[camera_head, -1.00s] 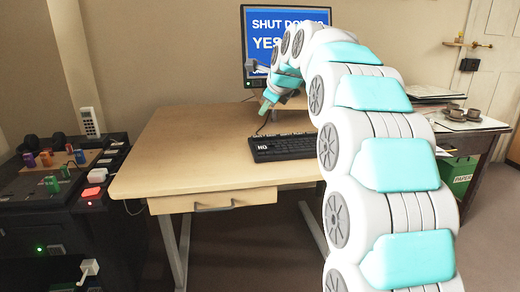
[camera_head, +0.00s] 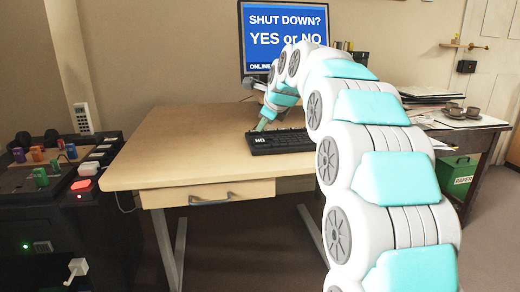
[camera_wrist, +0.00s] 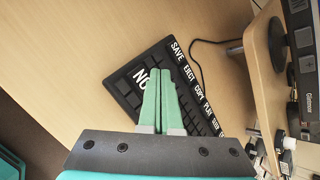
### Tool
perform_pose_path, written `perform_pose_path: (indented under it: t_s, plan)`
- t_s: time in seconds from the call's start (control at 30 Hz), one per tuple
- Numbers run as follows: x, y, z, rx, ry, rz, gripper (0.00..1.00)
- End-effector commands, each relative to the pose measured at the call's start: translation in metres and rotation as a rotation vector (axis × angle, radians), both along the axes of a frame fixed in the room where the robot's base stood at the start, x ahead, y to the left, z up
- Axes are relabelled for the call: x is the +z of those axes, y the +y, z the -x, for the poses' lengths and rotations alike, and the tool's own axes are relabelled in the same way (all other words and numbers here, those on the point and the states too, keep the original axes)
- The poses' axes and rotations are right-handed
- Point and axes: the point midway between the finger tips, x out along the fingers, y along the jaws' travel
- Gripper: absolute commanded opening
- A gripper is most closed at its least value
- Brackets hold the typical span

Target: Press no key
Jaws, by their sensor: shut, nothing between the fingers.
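The black keyboard (camera_head: 285,142) lies on the desk, with a large key marked NO at its left end. In the wrist view the keyboard (camera_wrist: 130,92) runs diagonally, and the white NO lettering (camera_wrist: 141,78) shows just left of my fingertips. My gripper (camera_head: 262,126) is shut and empty, pointing down over the keyboard's left end. In the wrist view my gripper's tips (camera_wrist: 160,71) overlap the right side of the NO key. I cannot tell whether they touch it. The monitor (camera_head: 286,35) reads "SHUT DOWN? YES or NO"; my arm hides part of its lower area.
The wooden desk (camera_head: 180,150) is clear left of the keyboard. Other labelled keys such as SAVE, EJECT and COPY (camera_wrist: 196,91) line the keyboard's edge. A cable (camera_wrist: 205,41) runs behind it. A dark console (camera_head: 60,215) stands left, and a side table with cups (camera_head: 473,112) stands right.

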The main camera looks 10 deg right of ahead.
Motion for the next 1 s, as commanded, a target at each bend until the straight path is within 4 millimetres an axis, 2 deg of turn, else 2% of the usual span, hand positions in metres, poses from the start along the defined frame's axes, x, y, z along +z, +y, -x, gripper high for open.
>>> perform_pose_path:
  t_s: [0.2, 1.0]
  plan:
    - [-0.0133, -0.0005, 0.0001, -0.001, -0.001, 0.0, 0.0]
    - [-0.0132, -0.0004, 0.0001, -0.001, -0.002, 0.001, 0.0]
